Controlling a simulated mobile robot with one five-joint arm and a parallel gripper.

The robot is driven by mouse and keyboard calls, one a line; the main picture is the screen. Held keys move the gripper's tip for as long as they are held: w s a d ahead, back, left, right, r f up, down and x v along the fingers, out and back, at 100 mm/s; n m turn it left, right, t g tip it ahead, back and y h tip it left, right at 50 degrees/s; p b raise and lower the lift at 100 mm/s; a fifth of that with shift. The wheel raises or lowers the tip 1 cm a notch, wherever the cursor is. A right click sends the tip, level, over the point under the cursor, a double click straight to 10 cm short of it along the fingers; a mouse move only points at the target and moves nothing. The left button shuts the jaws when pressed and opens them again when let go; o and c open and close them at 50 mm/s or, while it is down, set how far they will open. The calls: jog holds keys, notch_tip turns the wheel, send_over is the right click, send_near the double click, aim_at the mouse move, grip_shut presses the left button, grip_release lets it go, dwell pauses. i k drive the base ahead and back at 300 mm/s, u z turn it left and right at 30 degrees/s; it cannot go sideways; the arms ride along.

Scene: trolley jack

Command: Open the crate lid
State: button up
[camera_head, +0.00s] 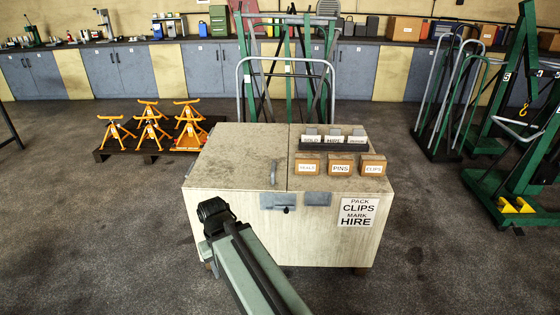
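The crate (230,225) is a pale wooden box on the floor in front of me. Its lid (235,150) is the left part of the top, lies flat and is shut. A small grey handle (274,173) stands near the lid's right edge. A grey latch plate (278,201) with a dark knob sits on the front edge below the handle. My arm reaches up from the bottom to the crate's front left, its dark joint in front of the lid's front edge. I cannot make out any gripper fingers.
Boxes labelled SEALS, PINS (340,165) and CLIPS and a card holder (333,141) stand on the crate's fixed right part. A grey tube handle (287,60) rises behind. Orange jack stands (150,122) are at left, green jacks (510,150) at right. Floor in front is clear.

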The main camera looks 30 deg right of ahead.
aim_at(234, 156)
jog(key=z, duration=0.35)
jog(key=i, duration=1.65)
jog(key=u, duration=0.5)
jog(key=k, duration=0.7)
jog(key=u, duration=0.15)
jog(key=i, duration=0.75)
jog(key=z, duration=0.1)
